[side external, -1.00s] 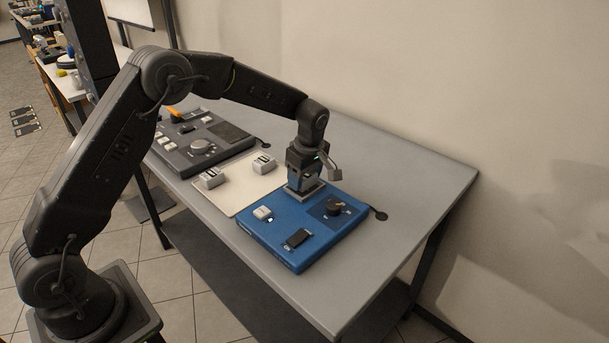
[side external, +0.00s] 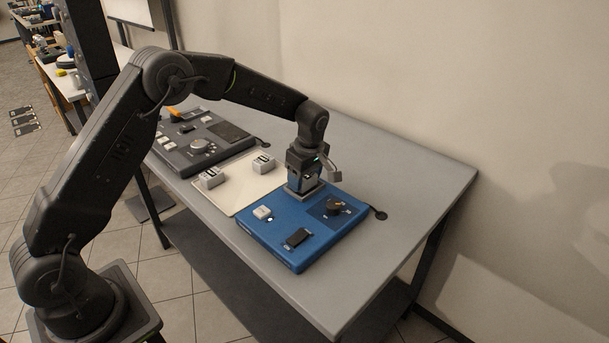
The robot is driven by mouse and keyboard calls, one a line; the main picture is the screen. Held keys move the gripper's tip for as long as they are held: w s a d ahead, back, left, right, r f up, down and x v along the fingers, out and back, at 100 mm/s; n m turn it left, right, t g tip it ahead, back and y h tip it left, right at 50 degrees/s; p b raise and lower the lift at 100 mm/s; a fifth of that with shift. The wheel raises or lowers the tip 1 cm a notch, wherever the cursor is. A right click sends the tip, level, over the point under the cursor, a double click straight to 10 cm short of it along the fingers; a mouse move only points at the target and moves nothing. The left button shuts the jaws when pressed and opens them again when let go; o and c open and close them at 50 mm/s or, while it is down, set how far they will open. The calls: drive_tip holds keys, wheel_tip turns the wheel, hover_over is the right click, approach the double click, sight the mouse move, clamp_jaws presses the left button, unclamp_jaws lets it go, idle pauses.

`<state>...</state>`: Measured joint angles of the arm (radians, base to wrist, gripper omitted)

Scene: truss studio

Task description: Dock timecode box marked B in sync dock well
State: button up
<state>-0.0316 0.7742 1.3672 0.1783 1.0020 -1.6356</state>
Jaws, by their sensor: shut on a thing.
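My gripper (side external: 303,184) points down over the far left corner of the blue dock unit (side external: 282,253), on the table. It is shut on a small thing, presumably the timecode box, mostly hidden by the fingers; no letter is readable. A grey rim shows around the fingertips at the dock's corner, where the well appears to be. I cannot tell how deep the held thing sits. Two pale grey boxes, one nearer (side external: 211,178) and one farther (side external: 264,165), stand on the cream mat (side external: 238,206); their marks are too small to read.
A dark grey console (side external: 205,155) with a dial lies beyond the mat. The table's right end (side external: 425,185) is clear.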

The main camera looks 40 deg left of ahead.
idle(0.4)
drive_tip(key=shift+r, duration=0.45)
drive_tip(key=shift+f, duration=0.25)
idle(1.8)
drive_tip(key=shift+r, duration=0.35)
drive_tip(key=shift+r, duration=0.15)
drive_tip(key=shift+f, duration=0.85)
idle(0.7)
drive_tip(key=o, duration=0.7)
drive_tip(key=shift+c, duration=0.2)
